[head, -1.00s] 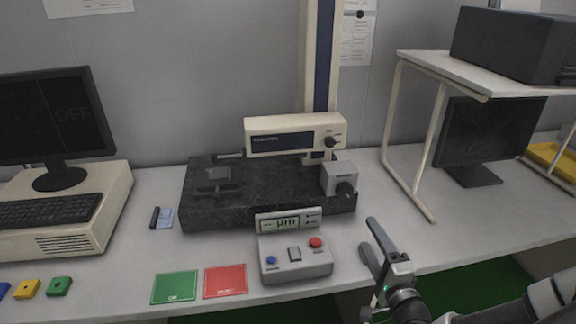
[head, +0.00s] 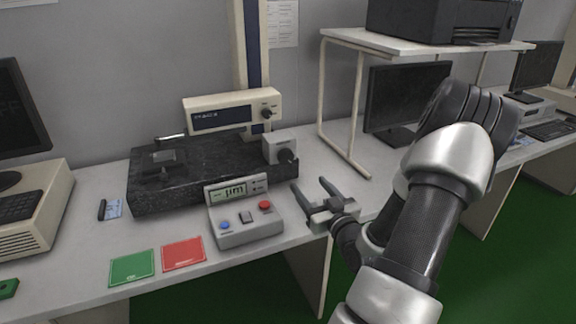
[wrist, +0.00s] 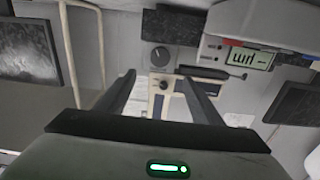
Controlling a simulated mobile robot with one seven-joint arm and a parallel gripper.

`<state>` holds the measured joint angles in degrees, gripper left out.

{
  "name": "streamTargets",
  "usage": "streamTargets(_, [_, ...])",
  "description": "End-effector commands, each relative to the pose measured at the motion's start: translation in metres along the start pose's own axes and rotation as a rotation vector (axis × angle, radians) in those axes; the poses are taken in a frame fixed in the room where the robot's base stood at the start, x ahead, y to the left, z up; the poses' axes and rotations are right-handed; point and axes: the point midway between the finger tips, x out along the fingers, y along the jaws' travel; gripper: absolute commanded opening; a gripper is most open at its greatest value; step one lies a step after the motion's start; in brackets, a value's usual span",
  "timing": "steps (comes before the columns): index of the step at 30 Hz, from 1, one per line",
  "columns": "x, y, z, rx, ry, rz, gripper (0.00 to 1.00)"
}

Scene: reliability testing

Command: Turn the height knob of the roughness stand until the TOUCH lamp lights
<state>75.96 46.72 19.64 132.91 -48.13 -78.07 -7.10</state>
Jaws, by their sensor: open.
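The roughness stand has a dark granite base (head: 150,205), an upright column (head: 252,60) and a cream carriage (head: 215,117) with a dark knob (head: 268,113). A grey box (head: 279,143) on the base's right end carries a larger dark knob (head: 287,157). Both show in the wrist view, the larger knob (wrist: 160,57) and the carriage knob (wrist: 164,85). I cannot tell which is the height knob. My gripper (head: 309,183) is open and empty, apart from both knobs, just in front of and right of the grey box. The small lamps on the µm display (head: 235,191) are too small to read.
A control box (head: 247,232) with blue and red buttons stands left of my gripper. Green (head: 132,268) and red (head: 184,254) mats lie further left. A white shelf (head: 420,42) with a leg stands to the right. The table's front edge is close below.

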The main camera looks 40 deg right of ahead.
Motion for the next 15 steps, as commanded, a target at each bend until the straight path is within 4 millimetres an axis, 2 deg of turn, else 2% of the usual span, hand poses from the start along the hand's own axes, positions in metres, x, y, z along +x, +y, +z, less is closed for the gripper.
streamTargets(15, [0.107,-0.001,0.001,0.007,0.002,-0.001,0.6])
